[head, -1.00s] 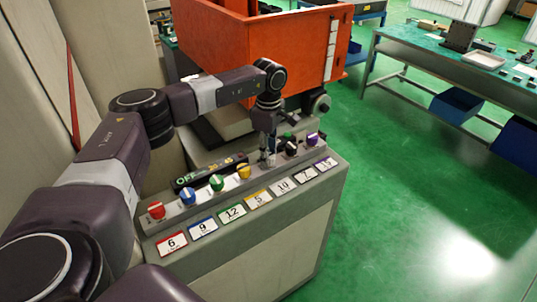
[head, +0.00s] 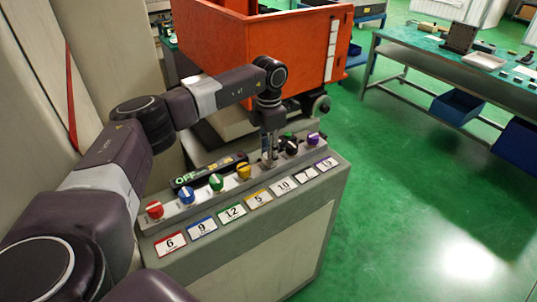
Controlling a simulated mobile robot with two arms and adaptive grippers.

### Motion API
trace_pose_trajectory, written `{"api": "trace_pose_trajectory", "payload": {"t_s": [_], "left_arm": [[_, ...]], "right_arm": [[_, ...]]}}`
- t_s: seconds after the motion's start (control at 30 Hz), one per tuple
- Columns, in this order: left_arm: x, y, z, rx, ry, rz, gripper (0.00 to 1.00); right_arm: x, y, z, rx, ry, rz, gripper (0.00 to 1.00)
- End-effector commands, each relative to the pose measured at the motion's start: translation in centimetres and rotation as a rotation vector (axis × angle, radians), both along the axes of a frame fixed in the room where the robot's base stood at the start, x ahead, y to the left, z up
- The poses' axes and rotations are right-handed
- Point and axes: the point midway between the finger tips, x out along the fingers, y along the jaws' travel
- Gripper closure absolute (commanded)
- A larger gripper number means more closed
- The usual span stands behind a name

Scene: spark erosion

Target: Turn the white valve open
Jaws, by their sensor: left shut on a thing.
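A row of coloured valve knobs runs along the top of the grey control cabinet. My left gripper (head: 269,155) points down at the place between the yellow knob (head: 243,171) and the black knob (head: 291,147), above the white label "10" (head: 282,187). It is shut on the white valve (head: 268,163) there. The fingers hide most of that valve, so its angle cannot be read. My right gripper is not in view.
Red (head: 154,209), blue (head: 187,195), green (head: 216,182) and purple (head: 313,138) knobs stand close by in the row. An orange tank (head: 270,45) rises behind the cabinet. Green floor (head: 420,200) is clear to the right.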

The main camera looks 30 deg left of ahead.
Motion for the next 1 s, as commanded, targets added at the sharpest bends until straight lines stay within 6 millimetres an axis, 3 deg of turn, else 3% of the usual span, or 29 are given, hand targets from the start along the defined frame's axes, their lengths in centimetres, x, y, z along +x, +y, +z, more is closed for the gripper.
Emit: {"api": "trace_pose_trajectory", "payload": {"t_s": [0.5, 1.0], "left_arm": [[0.19, -0.01, 0.22, -0.001, -0.006, 0.436, 0.96], [0.21, 0.01, 0.28, -0.001, -0.008, 0.605, 0.96]], "right_arm": [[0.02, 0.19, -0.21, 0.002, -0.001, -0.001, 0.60], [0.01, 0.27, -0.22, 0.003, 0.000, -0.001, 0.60]]}}
